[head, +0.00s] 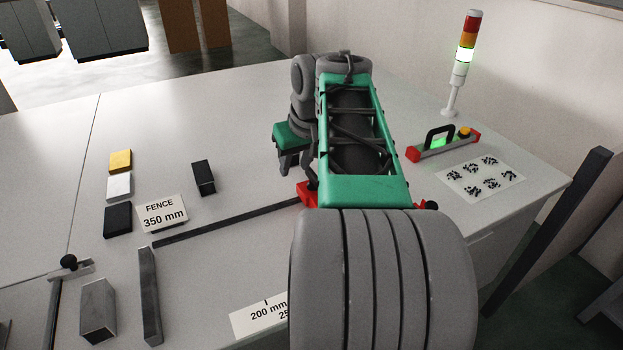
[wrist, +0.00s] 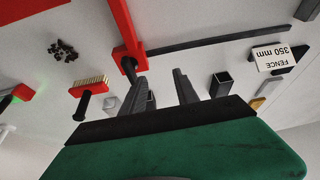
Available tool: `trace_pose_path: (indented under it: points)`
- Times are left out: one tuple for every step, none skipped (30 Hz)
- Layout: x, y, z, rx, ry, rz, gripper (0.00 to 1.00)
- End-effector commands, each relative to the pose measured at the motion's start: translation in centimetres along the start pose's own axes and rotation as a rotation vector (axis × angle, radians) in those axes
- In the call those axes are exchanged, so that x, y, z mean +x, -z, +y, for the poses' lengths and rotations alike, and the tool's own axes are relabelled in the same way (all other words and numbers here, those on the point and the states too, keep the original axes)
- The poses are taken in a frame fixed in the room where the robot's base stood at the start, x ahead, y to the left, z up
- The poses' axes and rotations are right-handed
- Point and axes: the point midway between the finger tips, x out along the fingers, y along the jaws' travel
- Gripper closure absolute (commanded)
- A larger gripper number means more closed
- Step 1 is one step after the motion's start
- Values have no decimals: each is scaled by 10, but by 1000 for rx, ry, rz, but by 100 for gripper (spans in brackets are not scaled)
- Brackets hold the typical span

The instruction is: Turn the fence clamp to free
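The fence clamp appears to be the red part (head: 307,195) at the right end of the dark rail, partly hidden behind my arm in the head view. In the wrist view its red block (wrist: 130,52) carries a short black lever (wrist: 129,66). My gripper (head: 292,165) is above the table beside it. In the wrist view its two dark fingers (wrist: 160,76) stand apart with nothing gripped. The lever shows close to the left fingertip; I cannot tell whether they touch. The clamp's turned position is not clear.
A "FENCE 350 mm" sign (head: 163,213) stands by the dark rail (head: 230,222). Metal blocks (head: 98,311) lie front left. Yellow, white and black blocks (head: 120,188) sit further back. A light tower (head: 461,65) and black-handled device (head: 443,145) are at right. My arm hides the middle.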

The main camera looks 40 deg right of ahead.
Motion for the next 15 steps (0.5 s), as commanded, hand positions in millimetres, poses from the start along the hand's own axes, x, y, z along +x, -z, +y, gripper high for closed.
trace_pose_path:
  points:
    - [1,1,29,22,-17,7,64]
    - [-2,2,41,27,-24,9,64]
    - [-5,3,52,31,-30,11,64]
    - [-5,3,58,32,-33,12,64]
    - [-5,3,61,33,-35,12,64]
    - [-2,3,64,33,-35,12,64]
    - [1,3,64,32,-35,12,64]
    - [6,3,63,33,-34,12,64]
    - [13,3,63,33,-34,12,64]
    - [19,3,63,33,-35,11,64]
    - [25,3,64,34,-35,11,64]
    - [32,4,64,35,-35,12,64]
    - [38,4,65,35,-36,12,64]
    - [44,4,65,34,-36,13,64]
    - [50,4,65,36,-36,12,64]
